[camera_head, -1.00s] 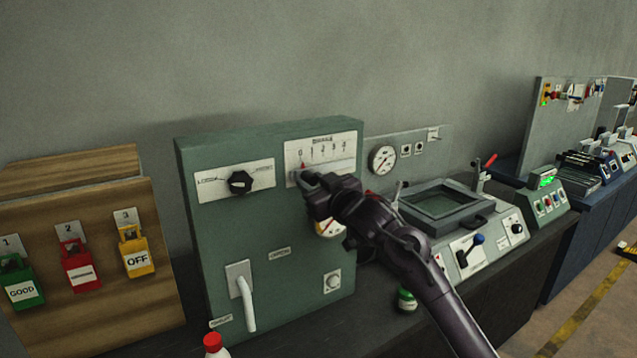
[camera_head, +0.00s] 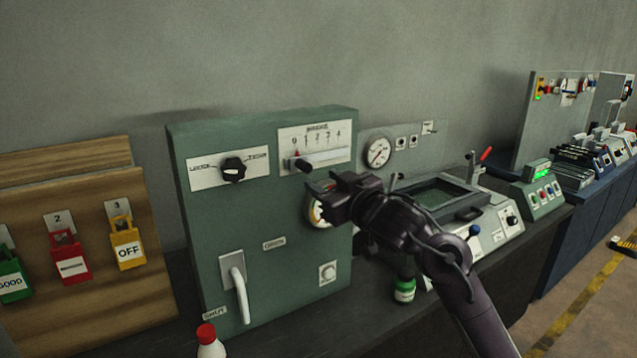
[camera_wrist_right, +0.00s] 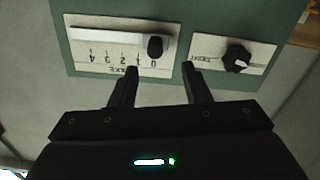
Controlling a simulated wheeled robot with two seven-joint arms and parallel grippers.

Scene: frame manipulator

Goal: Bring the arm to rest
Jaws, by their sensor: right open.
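My right arm comes in from the lower right in the head view. The slider (camera_head: 303,164) also shows in the head view, clear of the fingers. My left gripper is not in view.
A black rotary knob (camera_head: 233,170) and a white lever handle (camera_head: 241,290) are on the cabinet. A green bottle (camera_head: 404,290) stands under my right forearm, and a red-capped bottle (camera_head: 209,340) stands in front. A wooden board (camera_head: 90,225) with colored locks is at left. Consoles (camera_head: 470,215) stand at right.

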